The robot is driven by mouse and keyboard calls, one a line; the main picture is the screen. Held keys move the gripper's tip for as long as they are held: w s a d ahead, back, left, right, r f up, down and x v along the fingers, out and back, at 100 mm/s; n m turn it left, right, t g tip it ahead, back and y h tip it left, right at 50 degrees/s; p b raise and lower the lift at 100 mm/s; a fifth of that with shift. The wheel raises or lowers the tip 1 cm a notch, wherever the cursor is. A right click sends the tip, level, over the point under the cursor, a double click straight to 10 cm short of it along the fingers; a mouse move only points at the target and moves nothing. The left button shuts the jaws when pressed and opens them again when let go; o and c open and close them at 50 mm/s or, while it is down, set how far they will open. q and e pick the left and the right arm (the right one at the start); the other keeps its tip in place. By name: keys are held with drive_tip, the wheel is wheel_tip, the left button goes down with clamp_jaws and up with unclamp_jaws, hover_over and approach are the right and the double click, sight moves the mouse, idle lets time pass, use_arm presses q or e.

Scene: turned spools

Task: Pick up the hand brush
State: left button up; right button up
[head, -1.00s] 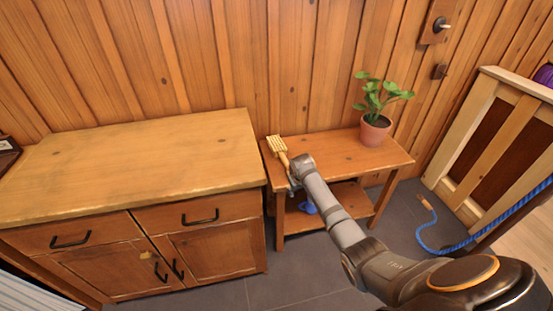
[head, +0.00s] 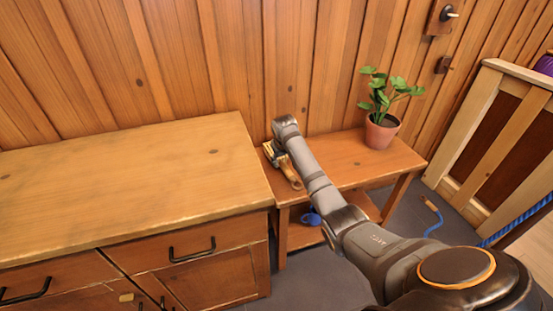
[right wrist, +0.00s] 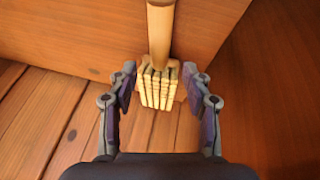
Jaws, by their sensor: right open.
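The hand brush (head: 291,176) lies on the left end of the small wooden table (head: 345,158). Its light wooden handle points toward the front, and my right arm hides part of it in the head view. In the right wrist view, the brush's ribbed yellowish head (right wrist: 157,88) sits between the fingertips, with the handle (right wrist: 160,32) running up and away. My right gripper (right wrist: 158,77) is open around the head, with a narrow gap on each side. In the head view the gripper (head: 272,151) is mostly hidden behind my wrist. My left gripper is out of view.
A wooden cabinet (head: 130,180) with a bare top stands close on the left of the table. A potted plant (head: 381,130) stands at the table's right end. A plank wall (head: 290,60) is right behind. A blue item (head: 311,218) lies on the lower shelf.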

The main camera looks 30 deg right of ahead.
sight(283, 164)
drive_tip(key=shift+f, duration=0.3)
drive_tip(key=b+x, duration=0.1)
drive_tip(key=x, duration=0.3)
drive_tip(key=shift+w+d+f+b, duration=0.2)
drive_tip(key=shift+f+b, duration=0.1)
drive_tip(key=shift+b, duration=0.1)
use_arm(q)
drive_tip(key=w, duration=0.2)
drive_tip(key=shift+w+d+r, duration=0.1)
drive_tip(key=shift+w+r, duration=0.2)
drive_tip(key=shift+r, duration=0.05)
use_arm(e)
drive_tip(key=shift+a+r, duration=0.1)
drive_tip(key=shift+r, duration=0.05)
clamp_jaws()
